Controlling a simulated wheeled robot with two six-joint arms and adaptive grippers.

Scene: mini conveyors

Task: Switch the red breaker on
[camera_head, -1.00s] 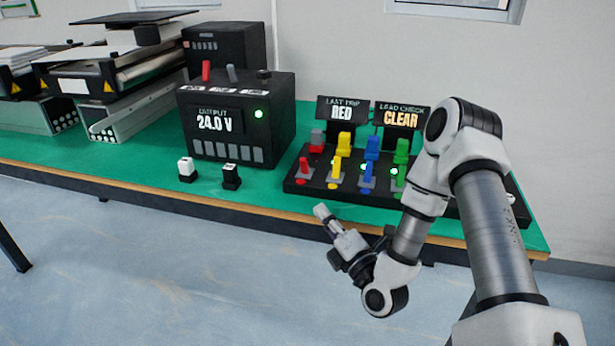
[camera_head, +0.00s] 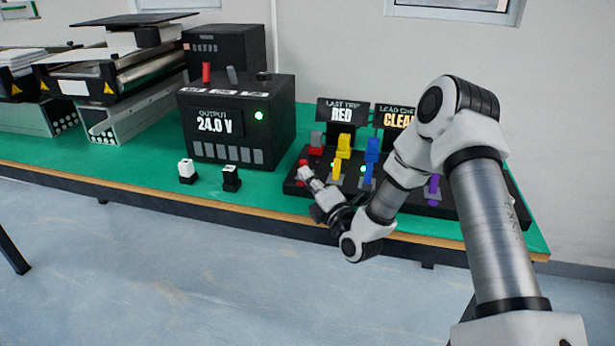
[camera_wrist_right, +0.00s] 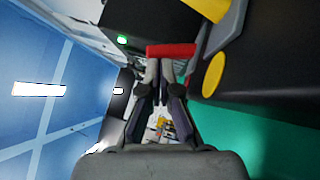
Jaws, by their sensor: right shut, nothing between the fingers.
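The red breaker lever (camera_head: 303,165) is at the left end of the black breaker panel (camera_head: 291,185). Before my gripper covered part of it, its handle sat lower than the others. My right gripper (camera_head: 306,175) is shut and empty, its fingertips just in front of the red lever. In the right wrist view the red lever's bar (camera_wrist_right: 170,50) lies across the tips of my closed fingers (camera_wrist_right: 160,66). I cannot tell whether they touch. My left gripper is not in view.
Yellow (camera_head: 342,147) and blue (camera_head: 371,150) breakers stand close to the right, with green lights beside them. A purple lever (camera_head: 433,188) is farther right, behind my arm. A black power supply box (camera_head: 240,115) reading 24.0 V stands left.

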